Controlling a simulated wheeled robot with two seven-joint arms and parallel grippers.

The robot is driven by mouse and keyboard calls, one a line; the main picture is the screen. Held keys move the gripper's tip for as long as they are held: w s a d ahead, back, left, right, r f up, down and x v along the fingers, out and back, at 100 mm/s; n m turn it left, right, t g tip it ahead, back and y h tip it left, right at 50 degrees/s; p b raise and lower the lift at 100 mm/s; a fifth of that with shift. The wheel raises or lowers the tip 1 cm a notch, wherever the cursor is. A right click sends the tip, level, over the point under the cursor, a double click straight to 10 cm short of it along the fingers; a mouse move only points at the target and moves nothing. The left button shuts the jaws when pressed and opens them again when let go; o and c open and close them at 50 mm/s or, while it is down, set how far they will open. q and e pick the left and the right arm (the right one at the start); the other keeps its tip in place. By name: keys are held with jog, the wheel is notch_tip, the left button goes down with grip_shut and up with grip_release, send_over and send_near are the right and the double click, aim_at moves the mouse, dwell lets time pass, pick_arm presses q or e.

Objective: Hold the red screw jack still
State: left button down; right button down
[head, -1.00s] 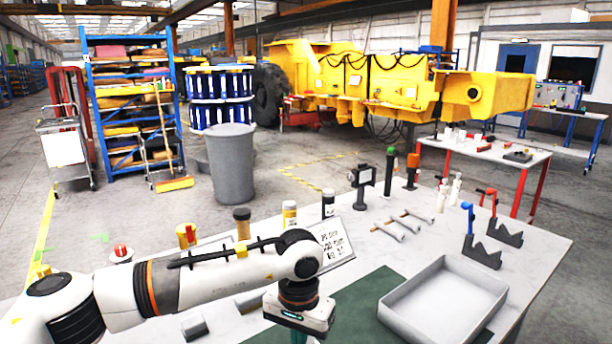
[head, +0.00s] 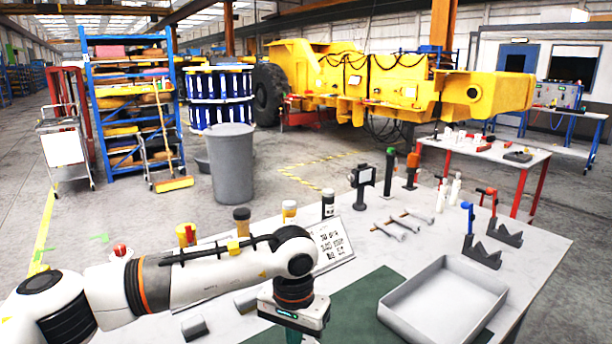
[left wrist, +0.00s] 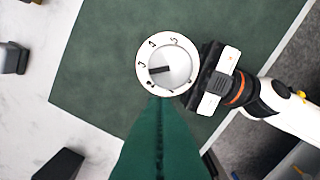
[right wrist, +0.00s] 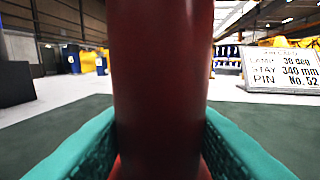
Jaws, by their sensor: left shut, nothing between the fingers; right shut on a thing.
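The red screw jack shows in the right wrist view as an upright dark red column (right wrist: 160,90); its top and base are out of that view. My right gripper (right wrist: 160,150) is shut on it, with a teal finger on each side. In the left wrist view a round white numbered dial with a dark pointer (left wrist: 167,66) is seen from above, beside my right gripper (left wrist: 207,84). My left gripper (left wrist: 157,105) is shut and empty, its teal tips close to the dial's edge; I cannot tell whether they touch. The head view shows its wrist (head: 293,310) but not the jack.
A green mat (head: 362,305) lies on the white table. A grey tray (head: 445,300) stands at the right. A printed sign (head: 333,243), several small tools (head: 395,228) and dark V-shaped blocks (head: 483,250) are farther back. Jars stand behind my left arm.

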pick_arm(q)
notch_tip(320, 180, up, 5)
jog(key=shift+r, duration=0.15)
dwell(0.3)
jog(key=shift+s+d+f+n, duration=0.1)
jog(key=shift+d+f+n, duration=0.35)
jog(key=shift+f+n, duration=0.55)
jog(key=shift+d+f+n, duration=0.45)
jog(key=shift+f+n, duration=0.55)
jog(key=shift+f, duration=0.05)
jog(key=shift+s+d+f+n, duration=0.1)
jog(key=shift+d+f+n, duration=0.35)
jog(key=shift+f+n, duration=0.55)
jog(key=shift+w, duration=0.3)
jog(key=shift+w+a, duration=0.1)
jog(key=shift+a, duration=0.4)
